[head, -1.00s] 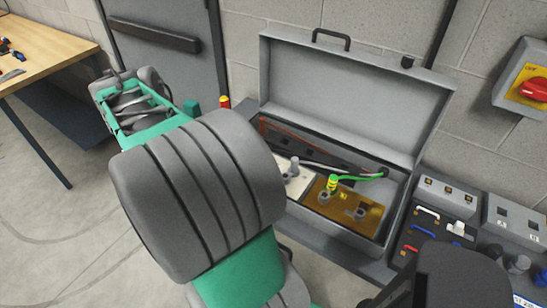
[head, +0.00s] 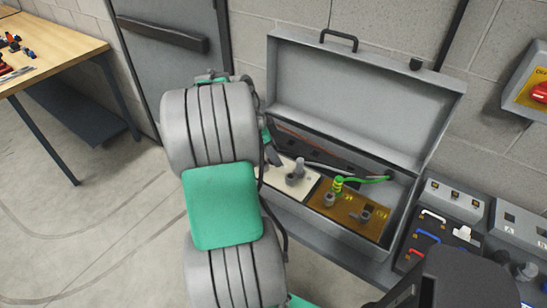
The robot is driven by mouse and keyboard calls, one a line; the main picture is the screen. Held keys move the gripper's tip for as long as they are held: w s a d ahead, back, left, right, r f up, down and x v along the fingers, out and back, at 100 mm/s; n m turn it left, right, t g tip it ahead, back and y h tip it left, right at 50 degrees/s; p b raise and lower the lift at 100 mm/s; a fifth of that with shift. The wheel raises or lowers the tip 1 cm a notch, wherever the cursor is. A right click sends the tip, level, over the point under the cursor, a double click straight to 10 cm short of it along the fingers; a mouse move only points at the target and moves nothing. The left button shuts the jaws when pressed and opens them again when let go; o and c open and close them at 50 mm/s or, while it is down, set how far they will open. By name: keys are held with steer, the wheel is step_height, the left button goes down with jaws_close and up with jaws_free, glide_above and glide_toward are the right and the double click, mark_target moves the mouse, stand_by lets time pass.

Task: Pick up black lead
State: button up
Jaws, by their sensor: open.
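An open grey metal box (head: 398,215) stands by the wall with its lid up. Inside, a dark lead (head: 325,168) with a greyish sheen runs from behind the white plate toward the right wall; I take it for the black lead, and its left end is hard to make out. A green-yellow lead (head: 372,179) goes to a post on the brown plate (head: 345,214). My gripper (head: 271,152) shows only as a dark part at the box's left edge, mostly hidden behind my arm. It looks empty.
A white plate (head: 277,178) with grey posts lies left of the brown plate. A thin reddish lead (head: 300,135) runs along the back. A panel with coloured handles (head: 430,238) stands at right. A wooden table (head: 50,55) is at far left; a grey door (head: 170,75) is behind.

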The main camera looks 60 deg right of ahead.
jaws_close()
stand_by(0.3)
